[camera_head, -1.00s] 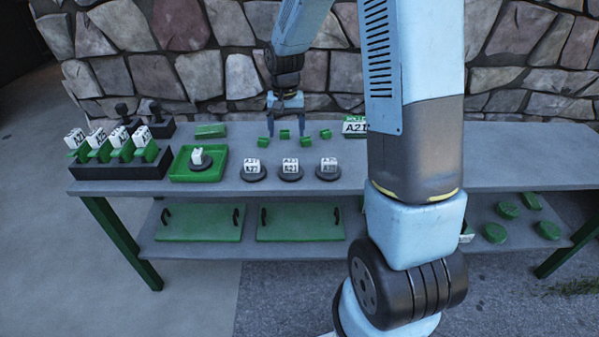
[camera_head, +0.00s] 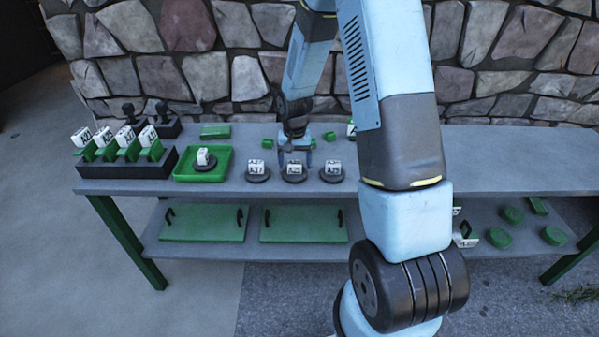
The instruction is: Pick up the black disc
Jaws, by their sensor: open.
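Three black discs with white labelled blocks on them stand in a row on the table: a left disc (camera_head: 257,178), a middle disc (camera_head: 293,178) and a right disc (camera_head: 332,178). Another black disc (camera_head: 206,165) with a white block is in the green tray (camera_head: 181,177). My gripper (camera_head: 295,163) is open, pointing down just behind or above the middle disc. Its fingers show on both sides near that disc's block. I cannot tell whether they touch it.
Several small green blocks (camera_head: 330,136) lie behind the row. A black rack (camera_head: 118,172) with white-labelled green pieces stands at left. The lower shelf (camera_head: 200,253) holds green panels and discs. My arm hides part of the table's right side. The front right tabletop looks clear.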

